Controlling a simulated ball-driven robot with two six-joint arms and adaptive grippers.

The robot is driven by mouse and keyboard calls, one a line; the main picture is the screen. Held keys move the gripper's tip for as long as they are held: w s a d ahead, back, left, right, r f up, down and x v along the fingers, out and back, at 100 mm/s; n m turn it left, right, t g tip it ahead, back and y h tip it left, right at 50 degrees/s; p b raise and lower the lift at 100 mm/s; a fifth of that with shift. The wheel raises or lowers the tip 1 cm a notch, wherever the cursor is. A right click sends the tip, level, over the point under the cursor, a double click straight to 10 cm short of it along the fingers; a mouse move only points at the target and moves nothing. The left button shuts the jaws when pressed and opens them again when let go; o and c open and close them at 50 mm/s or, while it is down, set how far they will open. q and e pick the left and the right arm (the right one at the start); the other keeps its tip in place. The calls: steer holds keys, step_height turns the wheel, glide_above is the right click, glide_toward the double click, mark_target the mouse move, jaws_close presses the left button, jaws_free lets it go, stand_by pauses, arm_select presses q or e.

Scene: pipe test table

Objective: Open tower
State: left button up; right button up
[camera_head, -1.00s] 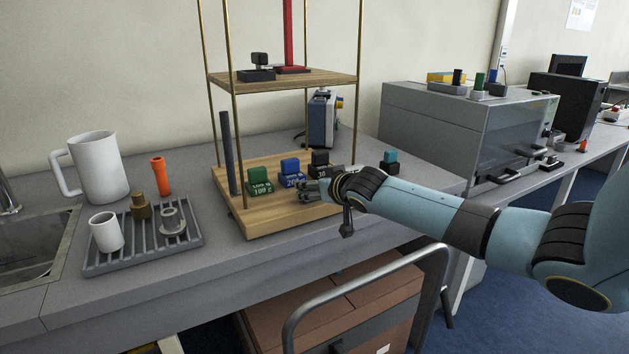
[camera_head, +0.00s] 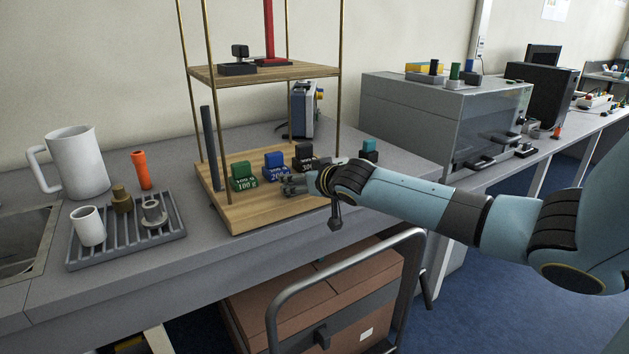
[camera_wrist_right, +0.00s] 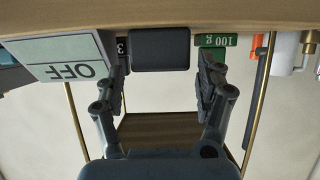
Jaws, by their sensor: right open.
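The tower is an open wooden stand with a lower board (camera_head: 262,212), an upper shelf (camera_head: 205,74) and thin brass posts. A green 100 g block (camera_head: 243,178), a blue block (camera_head: 275,166) and a black block (camera_head: 305,155) stand in a row on the lower board. My right gripper (camera_head: 292,186) is at the front of the board, close before the blue block. In the right wrist view, which is upside down, its fingers (camera_wrist_right: 160,80) are open. A dark block (camera_wrist_right: 160,50) shows between them; I cannot tell if they touch it. My left gripper is out of view.
A panel marked OFF (camera_wrist_right: 72,66) shows beside the fingers in the right wrist view. A dark rod (camera_head: 210,148) stands at the tower's left. A ribbed tray (camera_head: 125,242) holds a white cup (camera_head: 88,226) and small parts. A cart handle (camera_head: 340,268) is in front below.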

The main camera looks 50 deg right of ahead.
steer(key=v, duration=1)
steer(key=shift+s, duration=0.3)
steer(key=shift+a, duration=0.1)
steer(key=s+a+f+n+g+y, duration=0.25)
steer(key=s+a+g, duration=0.25)
steer(key=s+a, duration=0.65)
steer(key=s+a+f+n+g+y, duration=0.1)
steer(key=s+a+f+n+g, duration=0.2)
steer(key=s+a, duration=0.85)
step_height(320, 180, down, 29)
steer(key=s+d+m+g+b, duration=0.1)
steer(key=s+d+g+b, duration=0.15)
steer(key=b, duration=0.25)
steer(key=s+d+f+g+b, duration=0.1)
steer(key=s+f+b, duration=0.3)
steer(key=s+f, duration=1.4)
step_height(320, 180, down, 4)
steer(key=shift+d+r, duration=0.1)
steer(key=shift+d, duration=0.15)
